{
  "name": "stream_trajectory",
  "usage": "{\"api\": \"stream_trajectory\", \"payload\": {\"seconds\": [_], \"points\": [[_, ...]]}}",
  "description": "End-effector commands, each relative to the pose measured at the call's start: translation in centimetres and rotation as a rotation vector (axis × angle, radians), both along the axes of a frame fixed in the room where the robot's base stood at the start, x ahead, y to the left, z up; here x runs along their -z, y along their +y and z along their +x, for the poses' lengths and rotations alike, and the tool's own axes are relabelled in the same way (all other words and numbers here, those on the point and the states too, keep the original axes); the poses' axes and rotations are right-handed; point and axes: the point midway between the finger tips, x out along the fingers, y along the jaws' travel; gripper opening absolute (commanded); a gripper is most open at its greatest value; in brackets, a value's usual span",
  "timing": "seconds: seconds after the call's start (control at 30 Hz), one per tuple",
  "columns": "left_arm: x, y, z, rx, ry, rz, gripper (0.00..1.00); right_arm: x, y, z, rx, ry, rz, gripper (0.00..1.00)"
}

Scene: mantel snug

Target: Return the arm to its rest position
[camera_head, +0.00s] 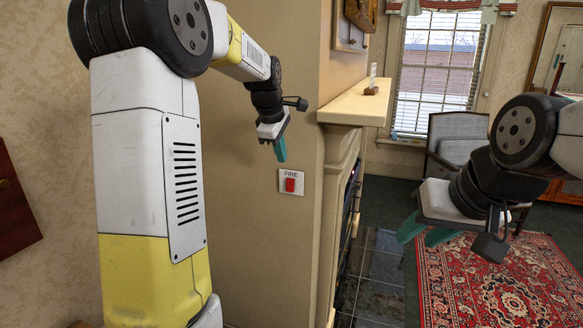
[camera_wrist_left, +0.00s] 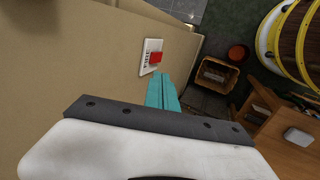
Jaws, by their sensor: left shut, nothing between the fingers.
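My left arm comes in from the left in the head view. My left gripper (camera_head: 280,150) is shut and empty, with its teal fingers pointing down. It is above and a little left of a white plate marked FIRE with a red switch (camera_head: 290,185) on the beige wall. In the left wrist view the closed fingers (camera_wrist_left: 162,92) lie just below the red switch (camera_wrist_left: 155,57); I cannot tell the exact gap to the wall. My right gripper (camera_head: 426,231) is at the right of the head view, its two teal fingers apart and nothing seen between them.
The mantel shelf (camera_head: 357,105) juts out right of the left gripper, with a small stand (camera_head: 372,85) on it. A grey chair (camera_head: 456,140) and a red patterned rug (camera_head: 505,285) are beyond. The left wrist view shows a basket (camera_wrist_left: 215,76) and wooden furniture (camera_wrist_left: 280,125).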

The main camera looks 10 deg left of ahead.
Motion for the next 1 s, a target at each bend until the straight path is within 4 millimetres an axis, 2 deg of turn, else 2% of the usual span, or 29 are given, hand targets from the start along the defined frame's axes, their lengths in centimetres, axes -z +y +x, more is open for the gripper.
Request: {"api": "stream_trajectory", "payload": {"seconds": [0.03, 0.2, 0.53, 0.67, 0.77, 0.9, 1.0], "points": [[-0.7, 0.0, 0.0, 0.001, -0.003, 0.0, 0.0, 0.0, 0.0, 0.0, 0.0, 0.0, 0.0, 0.36], [-1.8, 0.0, -0.2, 0.001, -0.001, 0.0, 0.0, 0.0, 0.0, 0.0, 0.0, 0.0, 0.0, 0.36], [-1.9, 0.0, -0.3, 0.002, 0.0, 0.001, 0.0, 0.0, 0.0, 0.0, 0.0, 0.0, 0.0, 0.36], [-2.4, 0.2, -1.6, 0.047, -0.01, 0.013, 0.0, 0.0, 0.0, 0.0, 0.0, 0.0, 0.0, 0.36], [-3.4, 0.3, -4.7, 0.162, -0.035, 0.047, 0.0, 0.0, 0.0, 0.0, 0.0, 0.0, 0.0, 0.36], [-4.5, 0.3, -11.4, 0.416, -0.09, 0.135, 0.0, 0.0, 0.0, 0.0, 0.0, 0.0, 0.0, 0.36], [-4.4, 0.1, -16.5, 0.608, -0.138, 0.217, 0.0, 0.0, 0.0, 0.0, 0.0, 0.0, 0.0, 0.36]]}}
